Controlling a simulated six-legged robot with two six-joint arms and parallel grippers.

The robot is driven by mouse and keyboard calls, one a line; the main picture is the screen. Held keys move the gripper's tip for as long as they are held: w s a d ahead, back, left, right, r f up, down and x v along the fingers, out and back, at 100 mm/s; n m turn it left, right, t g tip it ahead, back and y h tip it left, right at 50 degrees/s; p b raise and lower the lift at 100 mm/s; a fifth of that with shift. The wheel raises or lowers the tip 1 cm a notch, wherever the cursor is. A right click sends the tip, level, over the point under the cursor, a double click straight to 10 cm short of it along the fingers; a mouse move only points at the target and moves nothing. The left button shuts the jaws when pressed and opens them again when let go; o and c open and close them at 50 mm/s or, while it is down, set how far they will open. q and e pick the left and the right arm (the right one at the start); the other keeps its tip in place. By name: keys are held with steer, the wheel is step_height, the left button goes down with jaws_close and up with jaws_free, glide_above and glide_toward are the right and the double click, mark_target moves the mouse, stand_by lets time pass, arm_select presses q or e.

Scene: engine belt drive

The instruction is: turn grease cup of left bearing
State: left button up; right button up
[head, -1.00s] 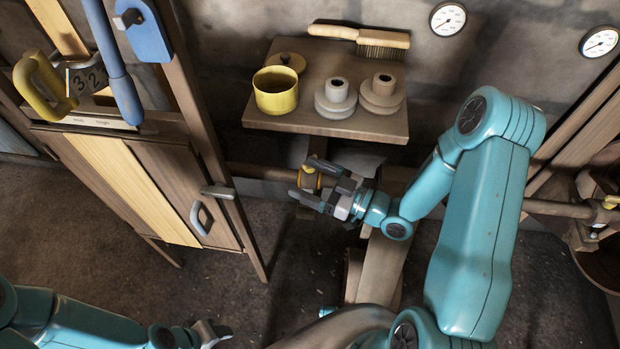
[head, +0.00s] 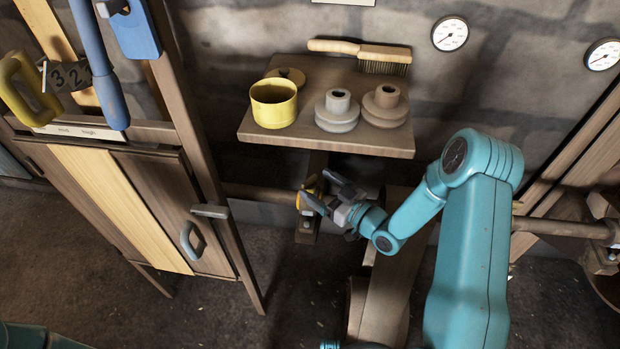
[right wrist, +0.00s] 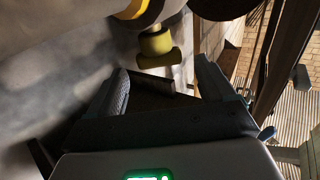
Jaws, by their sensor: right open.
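The left bearing (head: 308,190) sits on the horizontal shaft under the wooden shelf, with yellow parts showing in the head view. In the right wrist view its yellow grease cup (right wrist: 156,44) hangs below the yellow-banded bearing, with a wider olive-yellow end. My right gripper (head: 326,191) is open, just right of the bearing in the head view. In the right wrist view the cup's end lies beyond and between the gripper's two spread fingers (right wrist: 166,82), with no contact visible. My left gripper is out of view.
The shelf (head: 270,138) above holds a yellow pot (head: 274,105), two stepped pulleys (head: 338,112) and a brush (head: 360,52). A wooden cabinet (head: 150,190) stands to the left. A wooden beam (head: 385,285) runs below my right arm.

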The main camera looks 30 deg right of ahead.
mark_target(312, 181)
steer(key=shift+x, duration=1.9)
steer(key=c, duration=1)
steer(key=shift+o, duration=0.2)
